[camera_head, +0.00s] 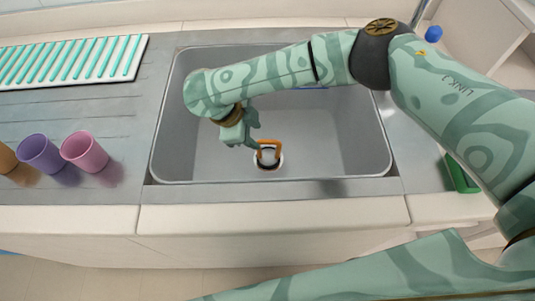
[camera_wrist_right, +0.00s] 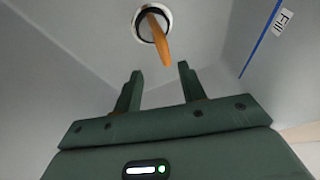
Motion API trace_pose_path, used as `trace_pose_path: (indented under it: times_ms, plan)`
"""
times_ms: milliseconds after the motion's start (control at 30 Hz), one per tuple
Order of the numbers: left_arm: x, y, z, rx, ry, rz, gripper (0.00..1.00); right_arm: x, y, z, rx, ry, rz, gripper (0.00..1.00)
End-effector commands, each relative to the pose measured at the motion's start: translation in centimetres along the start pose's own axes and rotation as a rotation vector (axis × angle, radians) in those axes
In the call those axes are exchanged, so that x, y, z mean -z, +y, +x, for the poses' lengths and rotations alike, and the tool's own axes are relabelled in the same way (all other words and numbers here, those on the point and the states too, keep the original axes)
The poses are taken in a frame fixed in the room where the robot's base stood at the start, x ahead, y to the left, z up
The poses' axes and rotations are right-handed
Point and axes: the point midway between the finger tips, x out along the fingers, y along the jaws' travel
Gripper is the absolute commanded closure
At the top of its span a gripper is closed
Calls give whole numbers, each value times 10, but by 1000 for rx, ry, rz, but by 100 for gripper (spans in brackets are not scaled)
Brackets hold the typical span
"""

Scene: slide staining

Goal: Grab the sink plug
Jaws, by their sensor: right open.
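The sink plug (camera_head: 268,152) is at the bottom of the grey sink basin (camera_head: 330,130), with an orange handle standing up from it. In the right wrist view the orange handle (camera_wrist_right: 158,42) rises from the round metal drain (camera_wrist_right: 143,24). My right gripper (camera_head: 250,140) is inside the basin, just left of the handle in the head view. Its two fingers (camera_wrist_right: 158,85) are apart with nothing between them, and the handle lies a little beyond their tips. My left gripper is not in view.
A pink cup (camera_head: 85,152), a purple cup (camera_head: 40,153) and an orange cup (camera_head: 8,158) stand on the left counter. A white rack with green bars (camera_head: 70,60) lies behind them. A green object (camera_head: 461,176) is right of the sink. The basin walls surround my gripper.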

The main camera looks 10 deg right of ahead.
Motion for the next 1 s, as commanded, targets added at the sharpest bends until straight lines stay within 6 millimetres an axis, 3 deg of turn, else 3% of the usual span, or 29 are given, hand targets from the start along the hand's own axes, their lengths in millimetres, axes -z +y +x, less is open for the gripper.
trace_pose_path:
  times_ms: [33, 100, 367, 633, 900, 1000]
  plan:
    - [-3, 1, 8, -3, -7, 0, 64, -1, 1, 16, -4, 3, -2, 59]
    - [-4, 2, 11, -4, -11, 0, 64, -1, 1, 27, -3, 1, -3, 59]
    - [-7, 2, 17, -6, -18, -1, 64, 1, -1, 45, -1, 1, -1, 59]
    - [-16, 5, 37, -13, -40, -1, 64, 6, -7, 87, -3, 2, -3, 59]
    - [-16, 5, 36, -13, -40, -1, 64, 8, -8, 90, 1, -1, -2, 59]
    - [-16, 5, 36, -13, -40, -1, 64, 8, -8, 90, 1, -1, -2, 87]
